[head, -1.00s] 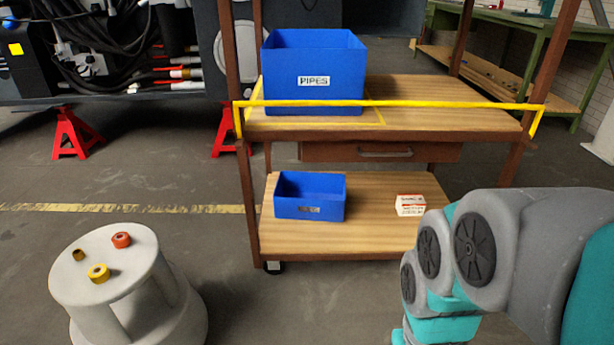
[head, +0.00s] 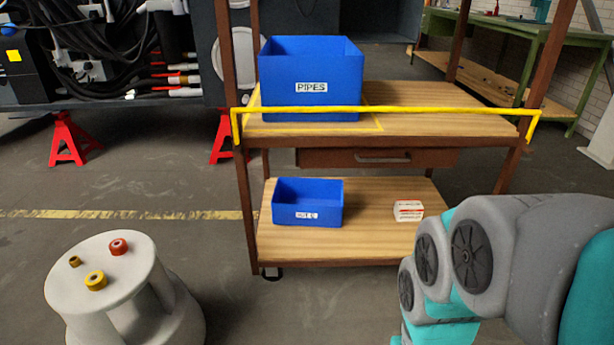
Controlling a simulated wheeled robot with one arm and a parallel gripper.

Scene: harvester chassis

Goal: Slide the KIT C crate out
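A small blue open-top crate (head: 308,204) sits on the left part of the cart's lower shelf (head: 350,240). Its front label is too blurred to read for sure, so I cannot tell whether it says KIT C. A larger blue crate (head: 311,75) labelled PIPES stands on the upper shelf (head: 440,122). I see no clearly readable KIT C label. My arm shows at the lower right, in front of the cart's right side. My gripper is out of the picture.
A yellow bar (head: 390,110) runs across the upper shelf's front. A drawer (head: 375,158) hangs below that shelf. A small white box (head: 408,211) lies right of the lower crate. A round grey stool (head: 105,275) with small rings stands at left. Open floor lies between.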

